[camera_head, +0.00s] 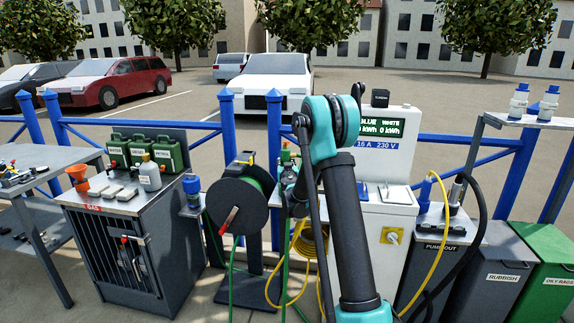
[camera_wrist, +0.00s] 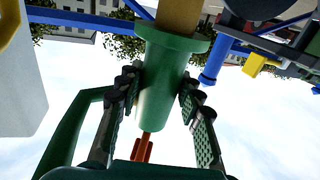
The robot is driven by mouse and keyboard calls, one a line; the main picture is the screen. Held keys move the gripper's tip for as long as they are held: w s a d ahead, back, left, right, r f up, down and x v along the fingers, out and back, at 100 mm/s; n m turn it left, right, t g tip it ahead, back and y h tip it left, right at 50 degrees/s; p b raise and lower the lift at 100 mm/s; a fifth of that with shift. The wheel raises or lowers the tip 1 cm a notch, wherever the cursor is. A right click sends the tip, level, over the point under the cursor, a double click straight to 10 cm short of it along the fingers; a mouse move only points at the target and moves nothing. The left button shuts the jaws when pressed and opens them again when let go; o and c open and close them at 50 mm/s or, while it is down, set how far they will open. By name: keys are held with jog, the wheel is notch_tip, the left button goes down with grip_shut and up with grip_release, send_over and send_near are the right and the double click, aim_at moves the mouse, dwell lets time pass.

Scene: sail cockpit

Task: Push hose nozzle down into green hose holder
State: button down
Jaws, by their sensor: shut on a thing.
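In the wrist view, my gripper (camera_wrist: 160,84) has its two dark, ridged fingers on either side of a green tapered body with a wide collar, which looks like the hose nozzle (camera_wrist: 168,75). An orange-red piece (camera_wrist: 143,148) shows at its narrow end, and a tan part (camera_wrist: 180,16) is beyond the collar. This view is upside down, with sky at the bottom. I cannot make out the green hose holder or whether the nozzle touches it. In the head view, my gripper is around the small green and dark parts left of my arm, mostly hidden.
A hose reel (camera_head: 240,205) stands left of my arm, with green hose hanging down. A coiled yellow cable (camera_head: 311,240) hangs beside the white power post (camera_head: 383,200). A grey cabinet with jerrycans (camera_head: 143,152) is at the left. Blue railings run behind.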

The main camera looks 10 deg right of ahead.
jog(key=shift+f, duration=2.7)
jog(key=shift+f, duration=0.55)
jog(key=c, duration=1.3)
grip_release()
jog(key=shift+s, duration=0.15)
jog(key=shift+s+a, duration=0.2)
jog(key=shift+s, duration=2.5)
jog(key=shift+s+a, duration=0.15)
jog(key=shift+s, duration=2.55)
